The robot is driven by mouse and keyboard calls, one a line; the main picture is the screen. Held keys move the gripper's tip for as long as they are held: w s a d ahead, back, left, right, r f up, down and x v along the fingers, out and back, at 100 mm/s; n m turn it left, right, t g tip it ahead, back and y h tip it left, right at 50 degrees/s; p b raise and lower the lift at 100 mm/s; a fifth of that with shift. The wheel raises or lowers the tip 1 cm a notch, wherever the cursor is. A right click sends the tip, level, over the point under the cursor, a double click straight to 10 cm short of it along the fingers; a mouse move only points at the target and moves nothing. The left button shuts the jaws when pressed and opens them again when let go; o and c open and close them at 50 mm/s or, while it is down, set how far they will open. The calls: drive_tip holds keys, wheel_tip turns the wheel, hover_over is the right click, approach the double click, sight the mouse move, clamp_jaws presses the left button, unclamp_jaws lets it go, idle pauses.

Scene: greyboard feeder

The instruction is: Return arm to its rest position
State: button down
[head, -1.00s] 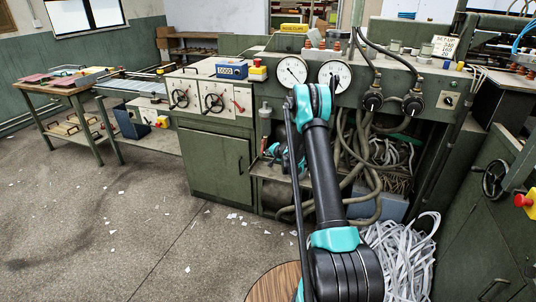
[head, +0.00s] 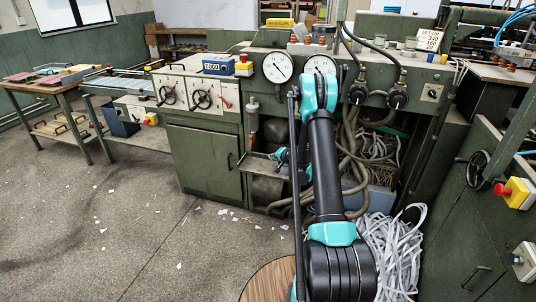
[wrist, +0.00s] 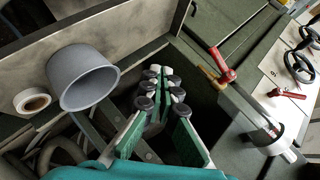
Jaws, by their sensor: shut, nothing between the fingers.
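My arm, black with teal joints, rises through the middle of the head view in front of the green machine (head: 205,165). The outer arm shows only in part as teal and dark pieces beside the machine's open bay; the fingers cannot be made out there. In the wrist view my gripper (wrist: 161,88) is shut and empty, its green-padded fingers with black and white knobs pointing into a dark recess. The fingertips appear clear of the walls around them.
In the wrist view a grey cylinder (wrist: 82,78) and a white roll (wrist: 32,101) lie left of the fingers; a red lever (wrist: 222,64) is at right. In the head view, hoses (head: 352,150) and paper strips (head: 392,252) crowd the arm's right. Open floor (head: 90,230) lies left.

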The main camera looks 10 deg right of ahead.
drive_tip(key=shift+s+d, duration=0.35)
drive_tip(key=shift+s, duration=0.25)
